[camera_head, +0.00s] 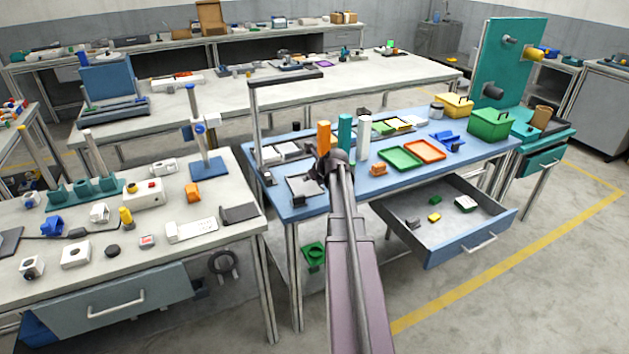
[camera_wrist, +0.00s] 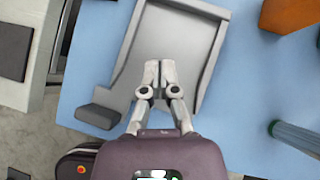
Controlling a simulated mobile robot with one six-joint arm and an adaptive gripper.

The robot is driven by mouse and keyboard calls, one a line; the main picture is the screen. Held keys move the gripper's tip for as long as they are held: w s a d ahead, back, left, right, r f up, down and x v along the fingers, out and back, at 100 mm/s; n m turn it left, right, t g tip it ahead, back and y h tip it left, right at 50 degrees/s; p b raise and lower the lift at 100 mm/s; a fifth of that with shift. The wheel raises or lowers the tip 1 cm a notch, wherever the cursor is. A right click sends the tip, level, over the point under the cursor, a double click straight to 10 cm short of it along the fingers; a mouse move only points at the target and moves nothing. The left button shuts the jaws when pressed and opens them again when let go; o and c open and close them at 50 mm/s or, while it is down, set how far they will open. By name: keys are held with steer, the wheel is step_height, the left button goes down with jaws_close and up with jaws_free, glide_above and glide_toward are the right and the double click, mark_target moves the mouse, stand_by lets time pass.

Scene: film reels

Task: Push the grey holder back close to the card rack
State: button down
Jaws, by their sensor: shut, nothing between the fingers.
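The grey holder (camera_wrist: 190,28) is a shallow tray with raised side walls and a darker grey block (camera_wrist: 97,116) at its near left corner. In the head view the holder (camera_head: 303,186) lies near the left end of the blue table. My gripper (camera_wrist: 159,72) is shut and empty, with its fingertips over the near part of the tray. I cannot tell whether they touch it. In the head view my arm hides the fingertips. What looks like the card rack (camera_head: 283,152), with white cards, stands behind the holder; it is not seen in the wrist view.
An orange cylinder (camera_head: 323,138) and a teal cylinder (camera_head: 345,132) stand to the right of the holder. A gap separates the blue table from the pale workbench (camera_head: 225,180) on the left.

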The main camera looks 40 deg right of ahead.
mark_target(292, 179)
steer(key=b+x, duration=0.3)
steer(key=x, duration=0.1)
steer(key=shift+w+f, duration=0.25)
steer(key=shift+f, duration=0.1)
steer(key=shift+w+r, duration=0.2)
steer(key=shift+w, duration=0.95)
steer(key=shift+w+a, duration=0.15)
steer(key=shift+w, duration=0.6)
steer(key=w, duration=1)
steer(key=shift+a, duration=0.3)
